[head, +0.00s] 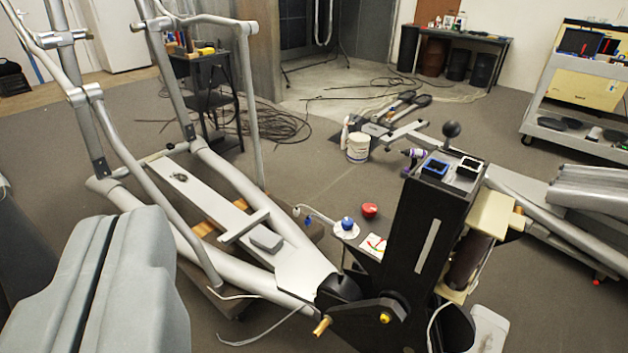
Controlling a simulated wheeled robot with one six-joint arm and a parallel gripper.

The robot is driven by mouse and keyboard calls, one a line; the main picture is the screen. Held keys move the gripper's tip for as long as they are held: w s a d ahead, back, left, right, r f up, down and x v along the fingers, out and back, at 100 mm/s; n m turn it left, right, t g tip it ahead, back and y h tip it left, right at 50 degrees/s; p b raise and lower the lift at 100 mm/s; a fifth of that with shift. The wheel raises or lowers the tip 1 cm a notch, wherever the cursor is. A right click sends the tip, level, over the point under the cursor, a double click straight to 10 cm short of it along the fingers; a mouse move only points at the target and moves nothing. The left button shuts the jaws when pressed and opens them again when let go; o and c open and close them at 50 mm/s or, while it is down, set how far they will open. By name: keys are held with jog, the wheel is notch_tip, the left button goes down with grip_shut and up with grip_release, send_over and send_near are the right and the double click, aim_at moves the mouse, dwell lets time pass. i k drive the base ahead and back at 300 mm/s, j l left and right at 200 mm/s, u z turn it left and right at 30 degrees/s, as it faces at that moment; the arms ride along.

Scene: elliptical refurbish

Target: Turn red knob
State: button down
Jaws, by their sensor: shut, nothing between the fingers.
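A small red knob-like piece (370,210) shows in the head view, right of centre, just left of the black upright housing. A blue knob (347,223) on a white round base stands close to its left and slightly nearer. A white card (374,246) with red and green marks lies just in front of them. I cannot tell how the red piece is mounted or which way it is turned. My gripper does not show clearly anywhere in this view, and nothing is seen touching the red piece.
The black housing (408,240) rises right beside the knobs. A silver elliptical frame (215,205) fills the left, with a grey cover (125,285) in the near left corner. A white bucket (358,147) stands behind. Cables lie on the floor. Open grey floor shows behind the knobs.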

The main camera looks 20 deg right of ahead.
aim_at(368, 210)
jog(key=i+z, duration=0.15)
jog(key=z, duration=0.25)
jog(key=i+z, duration=0.2)
jog(key=z, duration=0.25)
